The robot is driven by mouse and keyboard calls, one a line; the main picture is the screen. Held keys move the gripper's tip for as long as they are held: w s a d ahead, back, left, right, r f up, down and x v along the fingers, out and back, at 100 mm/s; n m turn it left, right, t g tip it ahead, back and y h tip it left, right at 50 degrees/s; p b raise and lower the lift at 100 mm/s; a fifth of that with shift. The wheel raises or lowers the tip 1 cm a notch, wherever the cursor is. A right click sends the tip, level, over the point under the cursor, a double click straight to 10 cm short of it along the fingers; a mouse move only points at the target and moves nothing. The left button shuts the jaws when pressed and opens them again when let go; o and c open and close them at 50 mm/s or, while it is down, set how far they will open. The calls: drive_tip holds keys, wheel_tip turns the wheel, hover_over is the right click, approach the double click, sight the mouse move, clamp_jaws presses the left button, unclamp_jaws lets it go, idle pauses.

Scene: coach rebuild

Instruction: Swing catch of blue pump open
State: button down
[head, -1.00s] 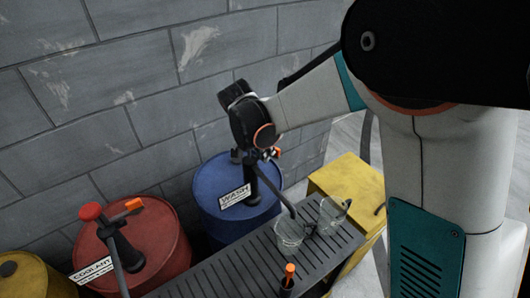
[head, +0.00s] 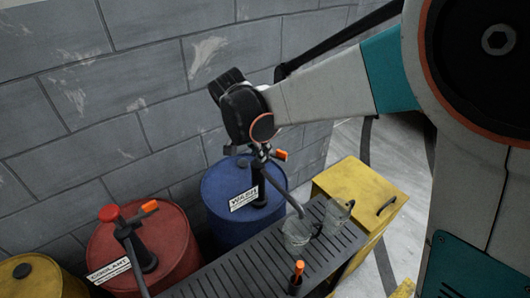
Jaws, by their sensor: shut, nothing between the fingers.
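The blue pump (head: 259,188) stands on the blue drum (head: 218,188) labelled WASH, with its dark spout reaching down right to a clear jug (head: 297,233). Its orange catch (head: 281,155) sticks out to the right near the pump head. My gripper (head: 231,149) is just above and left of the pump head, mostly hidden by my dark wrist. What shows of it is shut and empty. I cannot tell whether it touches the pump. The top of the pump is hidden behind my wrist.
A red drum (head: 180,240) labelled COOLANT has a pump with a red knob and an orange catch (head: 149,206). A slatted black rack (head: 240,275) runs in front, with a second jug (head: 337,216) and an orange-topped item (head: 298,268). A yellow cabinet (head: 350,185) stands right. The wall is close behind.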

drive_tip(key=w+d+r+n+y+p, duration=0.1)
drive_tip(key=w+d+r+n+p, duration=0.2)
drive_tip(key=w+d+p, duration=0.65)
wheel_tip(320, 180, down, 10)
drive_tip(key=w+a+b, duration=0.1)
drive_tip(key=b, duration=0.5)
drive_tip(key=shift+w+a+b, duration=0.3)
drive_tip(key=shift+w+b, duration=0.05)
drive_tip(key=shift+w, duration=0.05)
drive_tip(key=shift+r, duration=0.1)
drive_tip(key=shift+s+a, duration=0.3)
drive_tip(key=shift+s, duration=0.4)
